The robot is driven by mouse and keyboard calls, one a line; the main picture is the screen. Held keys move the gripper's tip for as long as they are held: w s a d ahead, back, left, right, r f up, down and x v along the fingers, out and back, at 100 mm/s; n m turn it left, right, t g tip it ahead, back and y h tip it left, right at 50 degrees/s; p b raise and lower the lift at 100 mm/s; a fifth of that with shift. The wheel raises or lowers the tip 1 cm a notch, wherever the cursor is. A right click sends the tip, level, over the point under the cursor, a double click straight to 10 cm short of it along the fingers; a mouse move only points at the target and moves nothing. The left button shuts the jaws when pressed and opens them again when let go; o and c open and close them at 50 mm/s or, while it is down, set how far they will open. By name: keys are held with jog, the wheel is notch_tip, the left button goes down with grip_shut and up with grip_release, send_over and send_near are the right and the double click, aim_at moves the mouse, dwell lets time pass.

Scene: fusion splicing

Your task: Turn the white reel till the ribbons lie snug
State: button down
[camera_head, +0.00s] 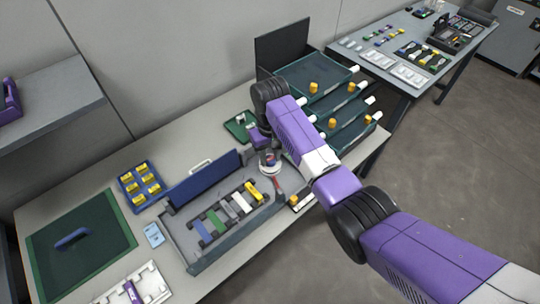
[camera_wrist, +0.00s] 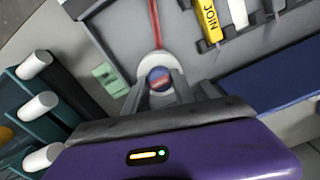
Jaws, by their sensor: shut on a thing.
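The white reel (camera_wrist: 145,67) sits at one end of the grey tray, with a round blue and red knob (camera_wrist: 160,77) in its middle. In the head view the reel (camera_head: 269,156) is partly hidden by my wrist. My gripper (camera_wrist: 160,84) is shut on the reel's knob, one finger on each side. A red ribbon (camera_wrist: 154,25) runs straight from the reel along the tray. I cannot tell how tight it is. Only one ribbon shows clearly at the reel. The grey tray (camera_head: 190,245) also holds a yellow block marked JOIN (camera_wrist: 209,20).
White, grey, green and blue blocks stand in a row beside the yellow one. A blue lid (camera_head: 205,178) stands up along the tray's back. Open green drawers (camera_head: 345,110) with orange knobs are close to my arm. A blue box (camera_head: 140,187) and a green mat (camera_head: 85,245) lie left.

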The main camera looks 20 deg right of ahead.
aim_at(270, 158)
jog(key=shift+r+n+p, duration=0.15)
jog(key=shift+n+p, duration=0.3)
jog(key=shift+n, duration=1.05)
jog(key=c, duration=1)
grip_release()
jog(key=shift+r+b, duration=0.3)
jog(key=shift+r, duration=3.5)
